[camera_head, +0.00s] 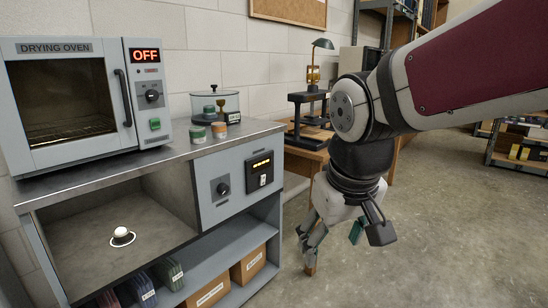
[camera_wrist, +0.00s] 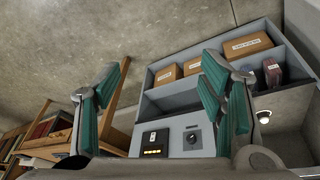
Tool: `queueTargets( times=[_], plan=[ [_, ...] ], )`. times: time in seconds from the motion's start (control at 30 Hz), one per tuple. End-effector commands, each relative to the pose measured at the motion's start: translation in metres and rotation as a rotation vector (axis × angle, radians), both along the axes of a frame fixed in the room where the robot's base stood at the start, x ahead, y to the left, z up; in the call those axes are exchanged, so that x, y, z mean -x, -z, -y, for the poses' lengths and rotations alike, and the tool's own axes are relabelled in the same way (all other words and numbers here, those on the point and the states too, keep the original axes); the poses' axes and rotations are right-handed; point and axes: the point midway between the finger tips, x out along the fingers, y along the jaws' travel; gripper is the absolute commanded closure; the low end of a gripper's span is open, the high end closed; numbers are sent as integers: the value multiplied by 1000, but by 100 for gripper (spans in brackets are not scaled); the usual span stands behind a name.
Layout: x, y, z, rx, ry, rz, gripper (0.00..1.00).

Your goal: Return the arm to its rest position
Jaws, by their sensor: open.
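My arm reaches in from the upper right of the head view and bends down at the elbow. My gripper (camera_head: 312,262) hangs low in front of the wooden table, to the right of the grey bench, with its fingers pointing down. In the wrist view my gripper (camera_wrist: 165,85) has its two teal-padded fingers spread wide. Nothing is between them. The wrist view looks toward the bench shelves and the floor and appears turned over.
The drying oven (camera_head: 75,95) reads OFF and stands on the bench (camera_head: 180,160). A small white knob-like object (camera_head: 122,236) sits in the bench's open bay. A wooden table (camera_head: 305,150) stands behind my gripper. Floor (camera_head: 450,220) at right is clear.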

Motion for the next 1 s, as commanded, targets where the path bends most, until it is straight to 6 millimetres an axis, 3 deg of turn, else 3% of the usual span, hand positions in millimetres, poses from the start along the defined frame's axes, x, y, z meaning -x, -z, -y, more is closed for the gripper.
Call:
queueTargets(
  times=[0.1, 0.2, 0.4, 0.6, 0.7, 1.0],
  plan=[
    [58, -3, 39, 5, 88, -59, 36],
    [105, 1, 62, 2, 154, -116, 36],
    [177, 13, 85, -14, 245, -205, 36],
    [228, 26, 93, -35, 306, -268, 36],
    [248, 30, 94, -45, 329, -294, 36],
    [236, -19, 94, -48, 321, -244, 36]
  ],
)
